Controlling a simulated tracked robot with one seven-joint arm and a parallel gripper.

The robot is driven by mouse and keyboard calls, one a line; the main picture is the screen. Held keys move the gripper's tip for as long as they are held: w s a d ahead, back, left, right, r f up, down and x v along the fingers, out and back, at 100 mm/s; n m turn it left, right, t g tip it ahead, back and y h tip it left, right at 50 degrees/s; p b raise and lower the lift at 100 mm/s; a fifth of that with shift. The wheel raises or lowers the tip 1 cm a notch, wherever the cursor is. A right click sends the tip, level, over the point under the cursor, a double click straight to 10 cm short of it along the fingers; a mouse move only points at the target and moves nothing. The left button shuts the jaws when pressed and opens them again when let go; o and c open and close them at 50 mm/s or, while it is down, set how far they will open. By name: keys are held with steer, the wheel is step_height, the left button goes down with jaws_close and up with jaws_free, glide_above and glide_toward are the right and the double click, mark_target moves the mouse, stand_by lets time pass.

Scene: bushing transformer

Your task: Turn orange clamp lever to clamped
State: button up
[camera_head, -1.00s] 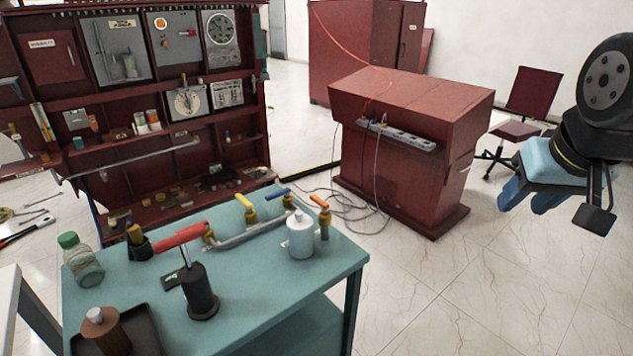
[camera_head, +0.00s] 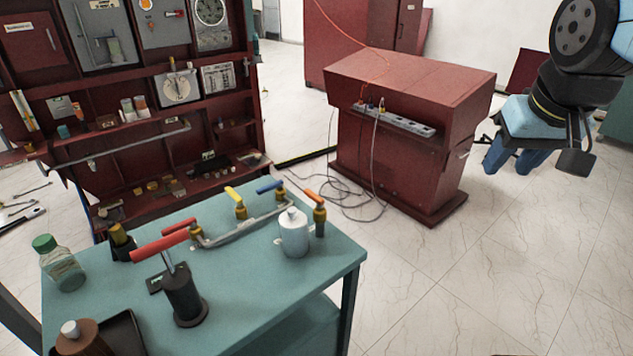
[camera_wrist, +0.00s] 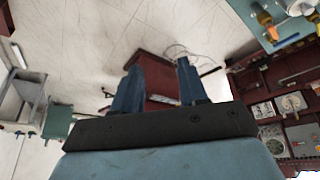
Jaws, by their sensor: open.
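My gripper (camera_head: 508,166) hangs in the air to the right of the table, well apart from the lever. Its blue fingers (camera_wrist: 160,66) are spread in the wrist view, with nothing held between them.
A red desk (camera_head: 405,150) stands behind. Floor is free right of the table.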

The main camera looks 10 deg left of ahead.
steer(key=w+a+n+g, duration=0.1)
steer(key=w+a+n, duration=0.1)
steer(key=w+a, duration=0.4)
steer(key=n+g, duration=0.4)
steer(key=n, duration=0.3)
glide_above(311, 192)
step_height(311, 192, down, 6)
steer(key=f, duration=0.1)
step_height(311, 192, down, 13)
steer(key=shift+r, duration=0.2)
steer(key=shift+c, duration=0.4)
jaws_close()
steer(key=shift+d, duration=0.15)
